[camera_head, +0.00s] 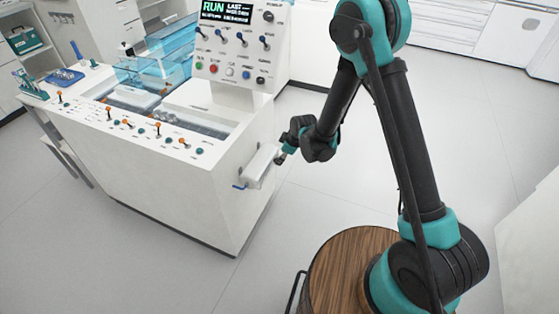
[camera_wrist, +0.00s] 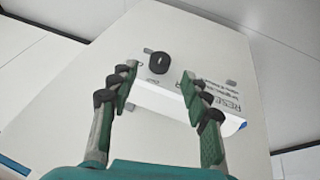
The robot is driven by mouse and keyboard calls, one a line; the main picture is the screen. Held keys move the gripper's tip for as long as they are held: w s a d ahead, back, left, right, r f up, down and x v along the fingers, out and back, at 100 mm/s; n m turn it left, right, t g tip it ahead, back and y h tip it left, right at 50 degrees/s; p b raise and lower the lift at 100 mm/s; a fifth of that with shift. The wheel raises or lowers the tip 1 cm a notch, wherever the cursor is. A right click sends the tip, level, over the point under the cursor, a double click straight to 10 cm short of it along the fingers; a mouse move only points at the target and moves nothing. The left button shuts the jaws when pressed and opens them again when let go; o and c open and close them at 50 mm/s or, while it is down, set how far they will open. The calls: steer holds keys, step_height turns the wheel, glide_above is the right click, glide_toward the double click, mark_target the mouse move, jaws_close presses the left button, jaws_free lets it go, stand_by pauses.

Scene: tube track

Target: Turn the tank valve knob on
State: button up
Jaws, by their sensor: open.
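A small black round knob (camera_wrist: 159,62) shows in the wrist view, at the edge of a white box-like tank (camera_wrist: 157,99) with dark lettering that begins "RESE". My gripper (camera_wrist: 158,84) is open, one finger on each side in the picture, with the knob a little above the gap between the fingertips. No finger visibly touches the knob. In the head view the white tank (camera_head: 258,163) is fixed to the right side of the white console, and my gripper (camera_head: 281,160) is at its right edge. The knob cannot be made out there.
The white console (camera_head: 170,180) has several small levers on top and an upright control panel (camera_head: 236,45) with a lit "RUN" display. A blue part (camera_head: 239,186) shows below the tank. Open grey floor (camera_head: 330,200) lies right of the console.

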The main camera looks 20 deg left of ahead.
steer(key=shift+x, duration=2.45)
jaws_close()
